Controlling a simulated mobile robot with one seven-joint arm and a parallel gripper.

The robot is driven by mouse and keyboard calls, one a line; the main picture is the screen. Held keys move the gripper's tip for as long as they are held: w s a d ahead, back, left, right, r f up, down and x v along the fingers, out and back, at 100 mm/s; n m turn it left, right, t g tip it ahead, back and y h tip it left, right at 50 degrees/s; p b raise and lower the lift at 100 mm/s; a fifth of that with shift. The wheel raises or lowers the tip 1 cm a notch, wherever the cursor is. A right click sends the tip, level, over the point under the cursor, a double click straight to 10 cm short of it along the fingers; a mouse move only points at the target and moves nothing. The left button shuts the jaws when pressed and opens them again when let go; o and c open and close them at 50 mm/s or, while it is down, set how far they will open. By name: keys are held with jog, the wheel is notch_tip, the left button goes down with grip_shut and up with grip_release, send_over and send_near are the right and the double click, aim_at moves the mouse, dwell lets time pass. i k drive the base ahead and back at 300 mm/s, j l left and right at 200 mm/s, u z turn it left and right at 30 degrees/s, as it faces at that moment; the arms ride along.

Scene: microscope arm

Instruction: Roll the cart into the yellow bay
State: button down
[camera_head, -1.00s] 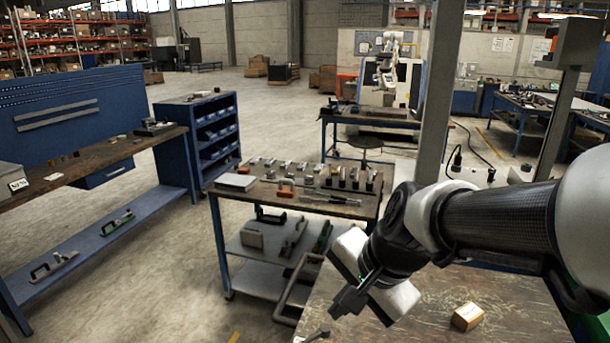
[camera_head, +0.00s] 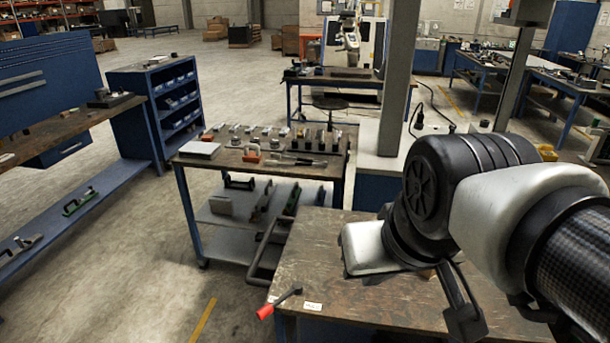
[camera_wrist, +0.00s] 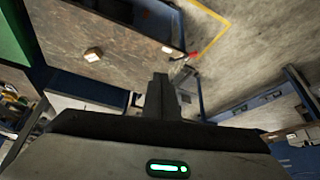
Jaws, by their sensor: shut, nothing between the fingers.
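The cart (camera_head: 270,165) stands in the middle of the head view, with a dark worktop, blue legs, a grey lower shelf (camera_head: 228,240) and small tools on top. Its dark handle bar (camera_head: 258,262) sticks out at the near right, beside the workbench. A yellow floor strip (camera_head: 203,320) lies in front of the cart; a yellow floor line (camera_wrist: 222,35) also shows in the wrist view. Whether these bound the bay cannot be told. My gripper (camera_wrist: 160,82) is shut and empty over the bench area, apart from the cart. Its fingertips are not clear in the head view.
A wooden workbench (camera_head: 320,265) with a red-handled lever (camera_head: 266,311) is close at the right. A small box (camera_wrist: 93,54) lies on it. A blue bench (camera_head: 60,132) and blue shelf unit (camera_head: 165,105) stand left. Floor between them and the cart is clear.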

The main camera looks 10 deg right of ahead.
aim_at(330, 308)
jog(key=i+j, duration=0.15)
jog(key=j, duration=0.2)
jog(key=i+j+z, duration=0.1)
jog(key=j, duration=0.25)
jog(key=i+j, duration=0.2)
jog(key=j, duration=0.2)
jog(key=i+j+z, duration=0.1)
jog(key=j, duration=0.25)
jog(key=i+l, duration=0.1)
